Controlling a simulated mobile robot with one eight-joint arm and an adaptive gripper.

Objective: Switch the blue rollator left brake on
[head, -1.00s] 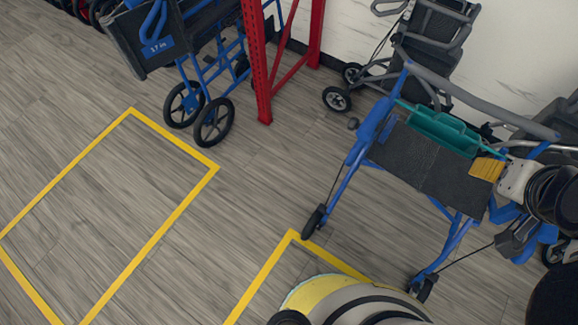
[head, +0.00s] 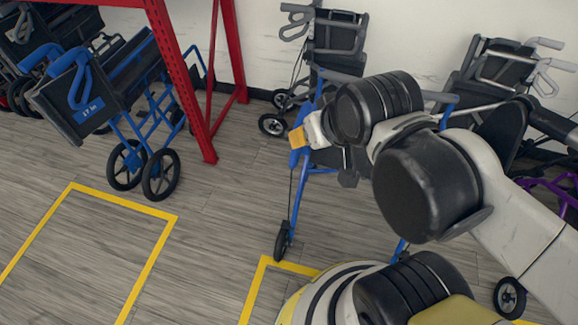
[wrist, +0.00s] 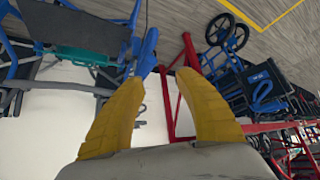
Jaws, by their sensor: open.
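The blue rollator (head: 292,205) stands right of centre in the head view, its seat and right side mostly hidden behind my arm. A blue handle part (head: 297,158) sticks out at its upper left; it also shows in the wrist view (wrist: 148,52). I cannot make out the brake lever apart from the grip, or its setting. My gripper (head: 298,138), with yellow fingers, is just above that blue part in the head view. In the wrist view, my gripper (wrist: 160,85) is open and empty. The blue part lies just beyond the left fingertip, and I cannot tell if they touch.
A red rack post (head: 185,90) stands left of the rollator, with a blue wheelchair (head: 110,95) beyond it. A grey walker (head: 335,40) stands behind by the white wall, and another (head: 490,75) at the right. Floor with yellow lines (head: 125,200) is clear at front left.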

